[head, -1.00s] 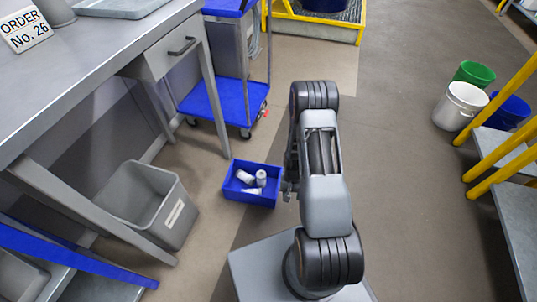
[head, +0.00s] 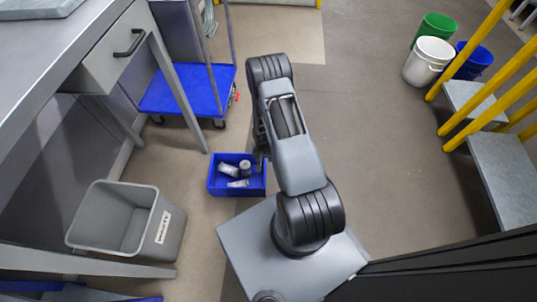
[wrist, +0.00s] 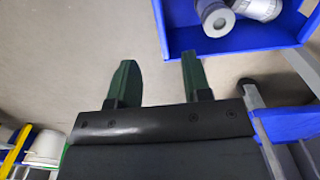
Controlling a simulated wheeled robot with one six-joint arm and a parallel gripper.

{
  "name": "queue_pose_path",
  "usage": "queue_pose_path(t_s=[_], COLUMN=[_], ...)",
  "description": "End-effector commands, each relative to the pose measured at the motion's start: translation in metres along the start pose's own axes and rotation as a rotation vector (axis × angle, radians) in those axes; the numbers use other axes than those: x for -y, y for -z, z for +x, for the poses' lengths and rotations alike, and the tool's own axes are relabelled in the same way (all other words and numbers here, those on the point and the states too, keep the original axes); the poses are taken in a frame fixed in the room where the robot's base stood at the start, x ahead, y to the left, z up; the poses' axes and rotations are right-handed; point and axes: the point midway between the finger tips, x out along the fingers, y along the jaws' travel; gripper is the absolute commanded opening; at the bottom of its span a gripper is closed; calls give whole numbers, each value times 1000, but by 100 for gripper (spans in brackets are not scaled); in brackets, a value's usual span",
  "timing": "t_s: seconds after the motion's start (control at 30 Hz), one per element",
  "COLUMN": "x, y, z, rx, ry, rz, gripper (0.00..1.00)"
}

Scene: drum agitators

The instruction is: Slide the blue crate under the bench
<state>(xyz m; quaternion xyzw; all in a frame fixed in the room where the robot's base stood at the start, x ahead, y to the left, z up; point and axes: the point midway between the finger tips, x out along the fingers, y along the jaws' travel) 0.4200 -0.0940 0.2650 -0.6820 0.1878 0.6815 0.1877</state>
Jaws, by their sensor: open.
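The blue crate (head: 238,190) stands upright on the floor in the head view, just right of the foot of a bench leg. Several white bottles or cans (head: 238,171) lie in it. The grey bench (head: 60,75) fills the left side, with open floor beneath it. My gripper (wrist: 158,75) is open and empty in the wrist view; its right finger tip is at the crate's near wall, its left finger is outside the crate. I cannot tell whether it touches. In the head view my arm mostly hides the gripper beside the crate's right side.
A grey bin (head: 125,222) stands near the bench's front legs, left of the crate. A blue trolley (head: 188,92) stands behind the crate. White, green and blue buckets (head: 428,62) and steps with yellow rails (head: 500,160) are at right. The middle floor is clear.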

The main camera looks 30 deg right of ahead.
Motion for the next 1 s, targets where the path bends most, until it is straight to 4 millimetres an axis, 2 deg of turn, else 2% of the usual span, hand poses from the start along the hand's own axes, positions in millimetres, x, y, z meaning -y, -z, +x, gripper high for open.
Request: queue_pose_path(t_s=[0.17,0.7,1.0], x=[-2,-2,-2], y=[0,0,0], z=[9,100,131], rx=[1,2,1], ry=[0,0,0], rz=[5,4,5], gripper=[45,45,45])
